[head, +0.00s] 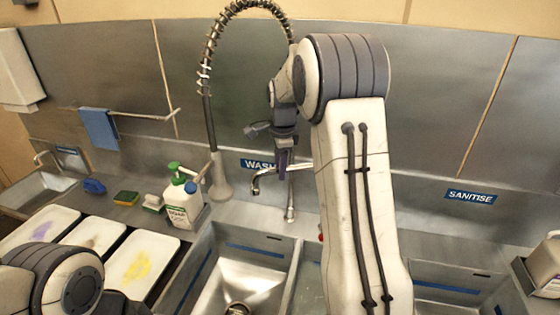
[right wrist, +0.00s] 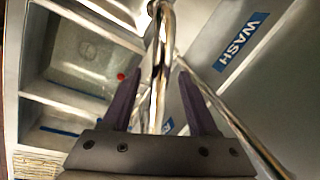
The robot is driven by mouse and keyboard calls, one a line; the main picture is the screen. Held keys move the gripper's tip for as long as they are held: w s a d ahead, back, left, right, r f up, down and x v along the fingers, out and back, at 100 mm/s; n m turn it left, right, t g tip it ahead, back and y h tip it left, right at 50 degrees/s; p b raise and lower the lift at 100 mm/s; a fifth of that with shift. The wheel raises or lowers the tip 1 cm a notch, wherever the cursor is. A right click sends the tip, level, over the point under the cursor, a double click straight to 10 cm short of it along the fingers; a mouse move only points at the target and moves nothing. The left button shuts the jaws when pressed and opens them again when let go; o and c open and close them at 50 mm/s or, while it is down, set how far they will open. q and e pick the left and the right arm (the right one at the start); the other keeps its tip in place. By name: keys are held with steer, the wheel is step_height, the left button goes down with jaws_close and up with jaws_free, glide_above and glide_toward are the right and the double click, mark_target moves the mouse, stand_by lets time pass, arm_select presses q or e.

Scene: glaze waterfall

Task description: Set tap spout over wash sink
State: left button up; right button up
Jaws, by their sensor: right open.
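The metal tap spout (head: 266,174) shows in the head view beside the WASH label, its bent tip at the left above the back edge of the wash sink (head: 206,243). My right gripper (head: 283,168) points down at the spout, partly in front of it. In the right wrist view, the spout (right wrist: 158,75) runs between the two dark fingers of my right gripper (right wrist: 160,95), which are open with gaps beside it. I cannot tell whether a finger touches it. My right arm hides the area right of the tap. My left gripper is out of view; only my left arm shows.
A coiled spray hose (head: 209,60) arches behind my right arm. A soap bottle (head: 182,206) stands left of the sink, near sponges (head: 126,198) and white trays (head: 140,265). The SANITISE label (head: 470,197) marks the wall at right.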

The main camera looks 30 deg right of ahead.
step_height(320, 180, up, 10)
steer(key=s+b, duration=0.1)
steer(key=b, duration=0.1)
steer(key=shift+s+a+b, duration=0.3)
steer(key=shift+s+b, duration=0.1)
steer(key=s+a+f+n, duration=1.55)
steer(key=f+n, duration=0.35)
steer(key=n, duration=0.2)
steer(key=s+a+f+n+g+y+b, duration=0.1)
steer(key=s+a+f+n+g+b, duration=0.1)
steer(key=s+a+n+b, duration=0.6)
steer(key=s+a+f+b, duration=0.1)
steer(key=s+a, duration=0.4)
steer(key=s, duration=0.2)
steer(key=shift+a+f+y, duration=0.2)
steer(key=shift+a+y, duration=0.1)
steer(key=shift+a, duration=0.05)
